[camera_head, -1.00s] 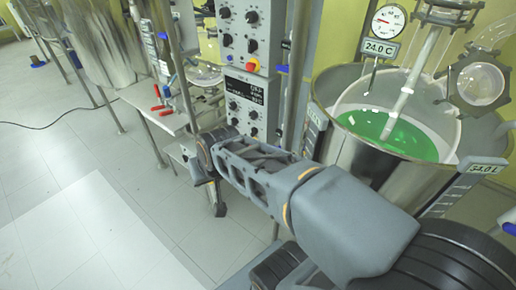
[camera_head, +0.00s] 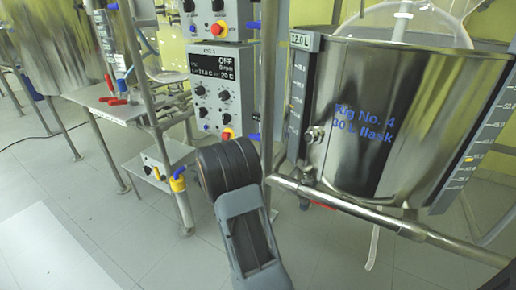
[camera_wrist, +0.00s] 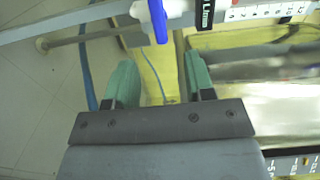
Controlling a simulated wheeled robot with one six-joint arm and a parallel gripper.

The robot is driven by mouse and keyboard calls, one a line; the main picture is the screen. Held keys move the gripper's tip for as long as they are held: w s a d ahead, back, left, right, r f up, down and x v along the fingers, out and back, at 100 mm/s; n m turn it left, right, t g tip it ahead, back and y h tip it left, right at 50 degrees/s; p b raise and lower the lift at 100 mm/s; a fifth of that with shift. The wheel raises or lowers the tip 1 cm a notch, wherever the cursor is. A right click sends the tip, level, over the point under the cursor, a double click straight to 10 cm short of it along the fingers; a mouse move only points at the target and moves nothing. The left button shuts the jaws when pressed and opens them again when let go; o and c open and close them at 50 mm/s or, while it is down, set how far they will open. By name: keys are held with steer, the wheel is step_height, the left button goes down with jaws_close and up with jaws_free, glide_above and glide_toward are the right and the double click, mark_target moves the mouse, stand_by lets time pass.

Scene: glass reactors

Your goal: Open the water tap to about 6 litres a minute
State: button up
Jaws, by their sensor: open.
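The water tap (camera_wrist: 158,22) shows in the wrist view at the top middle, as a blue lever on a white body. The lever points down in the picture, toward my gripper. Beside it, to the right, is a white flow scale (camera_wrist: 262,12) with numbers and a black "L/min" label; its reading is too unclear to tell. My gripper (camera_wrist: 161,78) is open and empty, its two green-padded fingers apart below the lever in the picture. The lever's tip sits between the finger lines but ahead of them. In the head view my arm hides the gripper.
A steel vessel marked "Rig No. 4 30 L flask" (camera_head: 350,150) stands at right in the head view, with a horizontal steel pipe (camera_head: 345,203) before it. A control box (camera_head: 222,85) stands behind my arm.

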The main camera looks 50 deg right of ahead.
mark_target(256, 139)
steer(key=shift+m+g, duration=0.3)
steer(key=b+x, duration=0.1)
steer(key=x, duration=0.3)
steer(key=b+x, duration=0.1)
steer(key=x, duration=0.9)
steer(key=shift+s+d+f+b, duration=0.1)
steer(key=shift+s+f+b, duration=0.05)
steer(key=shift+s+b, duration=0.25)
steer(key=shift+w, duration=0.1)
steer(key=c, duration=0.8)
